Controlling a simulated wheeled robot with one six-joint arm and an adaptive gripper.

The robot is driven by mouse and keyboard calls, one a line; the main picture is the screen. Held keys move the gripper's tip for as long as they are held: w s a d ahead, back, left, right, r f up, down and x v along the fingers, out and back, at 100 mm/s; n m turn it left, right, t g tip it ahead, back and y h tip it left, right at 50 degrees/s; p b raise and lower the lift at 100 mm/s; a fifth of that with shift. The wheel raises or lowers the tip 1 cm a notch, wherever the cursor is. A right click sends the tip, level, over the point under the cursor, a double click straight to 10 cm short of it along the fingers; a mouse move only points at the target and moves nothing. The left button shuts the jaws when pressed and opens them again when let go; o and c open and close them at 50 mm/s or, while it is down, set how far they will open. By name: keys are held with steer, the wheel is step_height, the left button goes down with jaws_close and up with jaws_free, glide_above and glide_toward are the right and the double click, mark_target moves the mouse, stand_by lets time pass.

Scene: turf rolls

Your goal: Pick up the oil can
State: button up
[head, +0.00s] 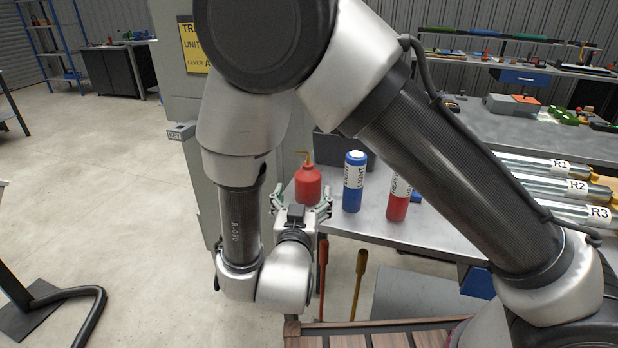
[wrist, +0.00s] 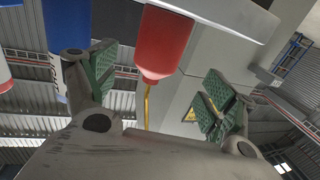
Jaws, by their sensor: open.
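The red oil can (head: 308,186), with a thin upright spout, stands on the left end of the grey metal table (head: 431,228). My gripper (head: 300,204) is open in front of the can, its green-padded fingers spread to either side in the head view. In the wrist view the scene appears upside down. There the oil can (wrist: 163,42) shows between the open fingers of my gripper (wrist: 158,88), its yellowish spout pointing down the picture. I see no finger clearly touching the can. My gripper hides its lower front in the head view.
A blue bottle labelled LIGHT (head: 353,186) stands just right of the can. A red bottle labelled HEAVY (head: 398,200) is farther right, partly behind my arm. A grey cabinet (head: 196,150) stands behind left. Metal rolls (head: 560,187) lie at the right.

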mark_target(306, 183)
steer(key=w, duration=0.2)
steer(key=w+d, duration=0.1)
steer(key=w, duration=0.4)
steer(key=shift+w+d+r, duration=0.15)
steer(key=shift+r, duration=0.2)
steer(key=c, duration=1.3)
steer(key=shift+r, duration=0.1)
step_height(306, 183, up, 10)
steer(key=shift+f, duration=0.1)
